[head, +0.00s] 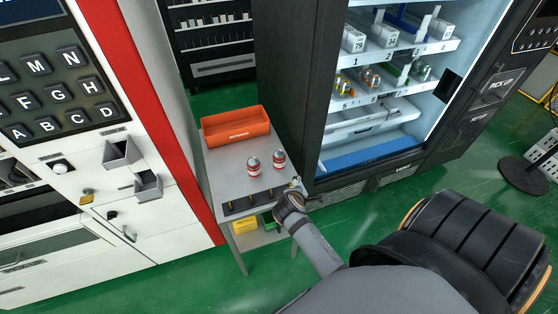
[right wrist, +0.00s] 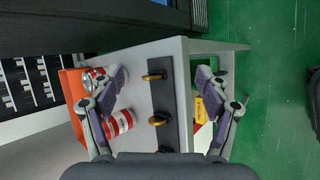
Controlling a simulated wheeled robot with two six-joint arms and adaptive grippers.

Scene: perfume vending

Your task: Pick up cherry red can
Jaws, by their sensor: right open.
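Two red-and-white cans with silver tops stand upright on a small grey table (head: 228,178). One is the left can (head: 254,166), the other is the right can (head: 279,159), slightly farther back. I cannot tell by label which is cherry red. My right gripper (head: 292,191) is at the table's front right corner, close to the cans but apart from them. In the right wrist view its fingers (right wrist: 161,82) are spread wide and empty. There the cans (right wrist: 118,122) show on the left, partly behind one finger. My left gripper is not in view.
An orange bin (head: 236,127) stands at the table's back. A dark strip with brass knobs (head: 252,203) lines its front edge. A yellow box (head: 245,226) sits on the lower shelf. A keypad machine (head: 60,90) is at left, a vending machine (head: 300,90) at right.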

